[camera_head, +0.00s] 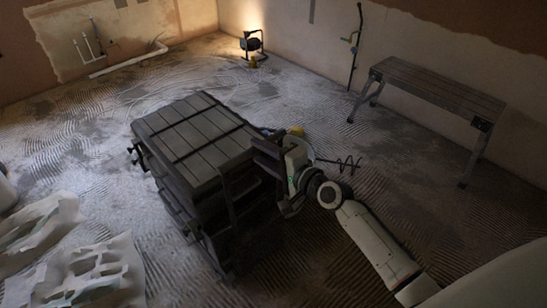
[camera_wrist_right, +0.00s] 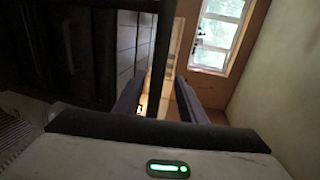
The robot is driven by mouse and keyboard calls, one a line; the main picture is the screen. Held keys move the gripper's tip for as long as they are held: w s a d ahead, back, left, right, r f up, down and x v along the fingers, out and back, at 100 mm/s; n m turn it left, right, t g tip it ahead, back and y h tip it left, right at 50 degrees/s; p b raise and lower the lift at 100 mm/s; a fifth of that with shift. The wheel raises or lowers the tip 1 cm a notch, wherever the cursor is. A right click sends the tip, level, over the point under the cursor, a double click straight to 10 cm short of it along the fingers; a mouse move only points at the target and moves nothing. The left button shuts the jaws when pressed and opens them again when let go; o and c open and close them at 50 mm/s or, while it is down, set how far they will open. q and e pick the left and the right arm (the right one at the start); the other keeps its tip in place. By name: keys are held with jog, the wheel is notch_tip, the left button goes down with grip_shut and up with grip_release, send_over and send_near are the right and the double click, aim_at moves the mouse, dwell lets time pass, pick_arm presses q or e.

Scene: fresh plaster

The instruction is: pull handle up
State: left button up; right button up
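A dark ribbed box (camera_head: 200,138), like a tool chest, stands on the floor in the middle of the head view. A dark bar frame, seemingly its handle (camera_head: 229,198), shows on its near right side. My right gripper (camera_head: 265,158) is at the box's right side, level with its upper part. In the right wrist view my right gripper (camera_wrist_right: 160,88) has its two fingers apart. A dark bar of the handle (camera_wrist_right: 161,50) runs between or just beyond them; I see no clear contact. The gripper hides part of the handle in the head view. My left gripper is not in view.
A work bench (camera_head: 437,88) stands by the right wall. A lit work lamp (camera_head: 252,45) stands at the back. Crumpled pale sheets (camera_head: 85,275) lie at the lower left. A dark spiral mixer rod (camera_head: 340,163) shows just beyond my right wrist.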

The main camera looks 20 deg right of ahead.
jog(key=v, duration=0.6)
jog(key=shift+s+d, duration=0.2)
jog(key=shift+s, duration=0.15)
jog(key=s+a+f+n+g+h, duration=0.1)
jog(key=s+a+f+n+g, duration=0.2)
jog(key=s+f+n, duration=0.5)
jog(key=s+a+f+n+g+h, duration=0.1)
jog(key=s+a+f+n+g, duration=0.2)
jog(key=s+f+n, duration=0.5)
jog(key=s+a+f, duration=0.1)
jog(key=s+f, duration=0.3)
jog(key=s, duration=0.5)
jog(key=shift+s+f, duration=0.35)
jog(key=shift+f, duration=0.05)
jog(key=shift+c, duration=0.2)
